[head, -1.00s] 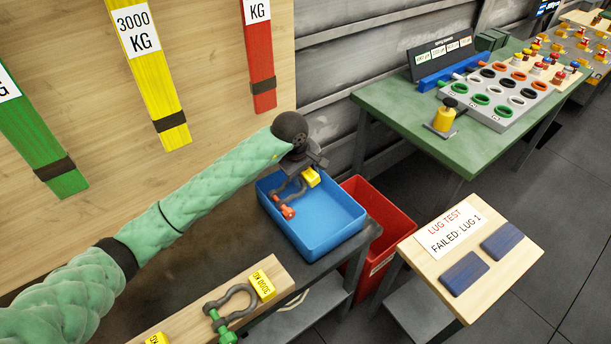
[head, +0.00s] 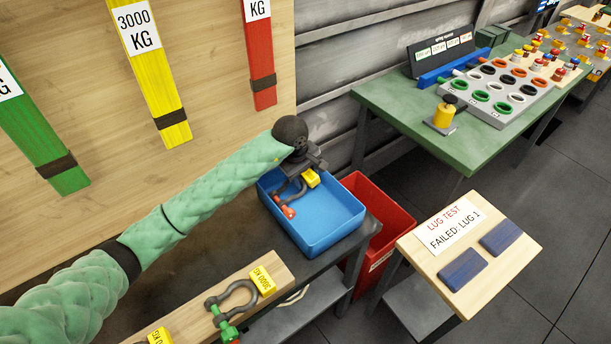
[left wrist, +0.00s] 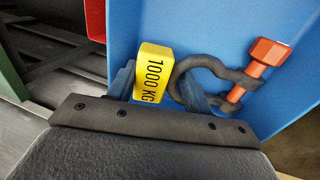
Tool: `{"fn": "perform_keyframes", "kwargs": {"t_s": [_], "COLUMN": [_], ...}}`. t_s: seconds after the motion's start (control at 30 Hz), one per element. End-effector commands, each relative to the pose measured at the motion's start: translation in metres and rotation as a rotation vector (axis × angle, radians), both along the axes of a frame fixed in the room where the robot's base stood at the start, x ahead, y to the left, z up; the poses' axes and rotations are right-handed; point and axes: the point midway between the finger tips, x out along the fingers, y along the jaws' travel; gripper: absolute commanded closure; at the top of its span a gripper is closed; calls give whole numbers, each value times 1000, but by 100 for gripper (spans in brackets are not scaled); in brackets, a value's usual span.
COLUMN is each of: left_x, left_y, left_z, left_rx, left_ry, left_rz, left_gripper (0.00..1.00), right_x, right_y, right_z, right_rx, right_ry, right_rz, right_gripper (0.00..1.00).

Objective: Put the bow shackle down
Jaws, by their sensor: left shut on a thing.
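The bow shackle (head: 290,200) is dark grey with an orange-red pin and a yellow tag. In the head view it is at the left part of the blue bin (head: 337,237), within the rim outline. My left gripper (head: 309,172) is shut on it at the yellow tag. In the left wrist view the tag (left wrist: 152,75) reads 1000 KG and sits between the fingers, with the shackle's bow (left wrist: 190,72) around the right finger. The blue bin floor (left wrist: 215,25) lies behind it. I cannot tell whether the shackle touches the floor. My right gripper is not in view.
A red bin (head: 385,215) stands right of the blue bin. A wooden board (head: 215,305) with another shackle (head: 233,300) and yellow tags lies in front. A small table (head: 497,270) carries a LUG TEST sign and two blue pads. A green bench (head: 400,110) stands behind.

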Motion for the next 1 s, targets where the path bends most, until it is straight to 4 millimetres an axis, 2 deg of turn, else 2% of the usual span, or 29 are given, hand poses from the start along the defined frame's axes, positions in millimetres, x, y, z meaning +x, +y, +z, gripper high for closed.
{"fn": "perform_keyframes", "kwargs": {"t_s": [0.07, 0.1, 0.13, 0.63, 0.83, 1.0], "left_x": [0, 0, 0, -1, 0, -2], "left_y": [0, 0, 0, 0, 1, 3], "left_z": [-1, -2, -2, 1, 6, 15], "left_rx": [0, 1, 1, 0, 1, -1], "left_ry": [-1, 1, 1, 1, -1, -1], "left_rz": [0, 0, 0, 0, 0, -1], "left_gripper": [92, 44, 41, 41, 41, 41], "right_x": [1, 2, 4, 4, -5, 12], "right_y": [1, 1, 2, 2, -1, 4], "right_z": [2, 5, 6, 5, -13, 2], "right_rx": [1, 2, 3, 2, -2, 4], "right_ry": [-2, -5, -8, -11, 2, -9], "right_rz": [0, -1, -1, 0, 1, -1], "right_gripper": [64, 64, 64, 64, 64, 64]}}
